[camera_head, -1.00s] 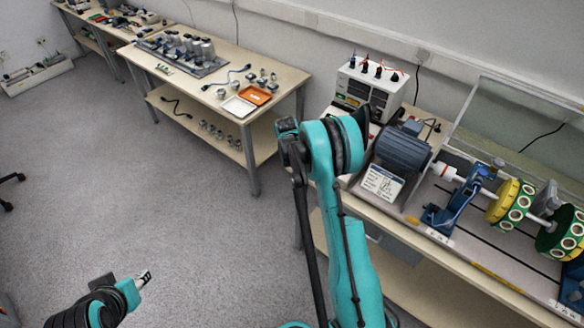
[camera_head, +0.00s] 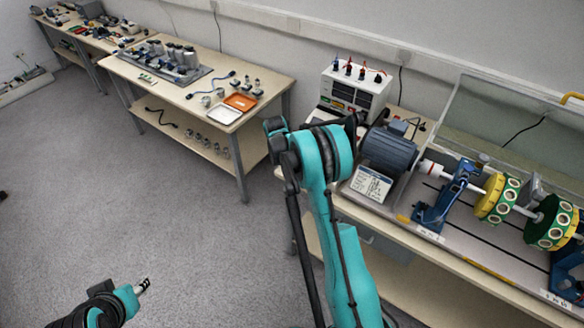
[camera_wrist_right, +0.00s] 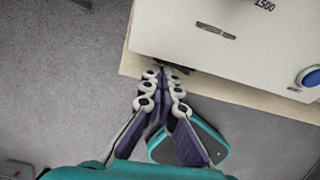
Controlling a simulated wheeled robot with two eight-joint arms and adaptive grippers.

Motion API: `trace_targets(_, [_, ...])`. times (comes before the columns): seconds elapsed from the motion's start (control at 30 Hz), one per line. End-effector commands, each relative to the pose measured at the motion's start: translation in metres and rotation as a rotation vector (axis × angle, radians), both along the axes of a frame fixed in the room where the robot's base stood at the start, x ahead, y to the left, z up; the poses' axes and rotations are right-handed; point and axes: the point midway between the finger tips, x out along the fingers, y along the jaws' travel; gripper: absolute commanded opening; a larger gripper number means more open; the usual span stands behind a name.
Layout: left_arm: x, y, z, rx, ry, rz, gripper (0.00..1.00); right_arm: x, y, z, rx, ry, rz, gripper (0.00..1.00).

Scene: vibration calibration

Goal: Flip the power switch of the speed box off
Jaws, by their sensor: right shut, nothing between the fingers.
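A white box (camera_wrist_right: 200,48) with a printed number label, a blue round knob (camera_wrist_right: 309,76) and a small dark slot-like part (camera_wrist_right: 215,31) fills the top right of the right wrist view. It looks like the speed box, but its name cannot be read. I cannot tell which part is the power switch. My right gripper (camera_wrist_right: 160,75) is shut and empty, its tips close to the box's lower edge and the table edge; contact is unclear. In the head view my right arm hides the right fingers. My left gripper (camera_head: 143,286) hangs over the floor at lower left, far from the box.
A white unit with plugs on top (camera_head: 378,97) stands at the back of the right bench. A grey motor (camera_head: 389,150) and a rotor rig (camera_head: 496,198) are beside it. Another bench (camera_head: 262,78) with parts stands left. Open floor lies between.

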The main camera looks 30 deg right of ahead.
Motion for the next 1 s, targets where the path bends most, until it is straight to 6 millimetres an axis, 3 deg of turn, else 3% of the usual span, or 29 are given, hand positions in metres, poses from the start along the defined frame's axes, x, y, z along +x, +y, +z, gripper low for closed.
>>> trace_targets(0.8, [0.0, 0.0, -0.004, 0.0, 0.0, 0.0, 0.4, -0.016, -0.003, 0.0, -0.001, 0.0, 0.0, 0.0])
trace_targets(1.0, [0.0, 0.0, -0.009, 0.0, 0.0, 0.0, 0.4, -0.015, 0.018, -0.001, -0.002, 0.001, 0.002, 0.0])
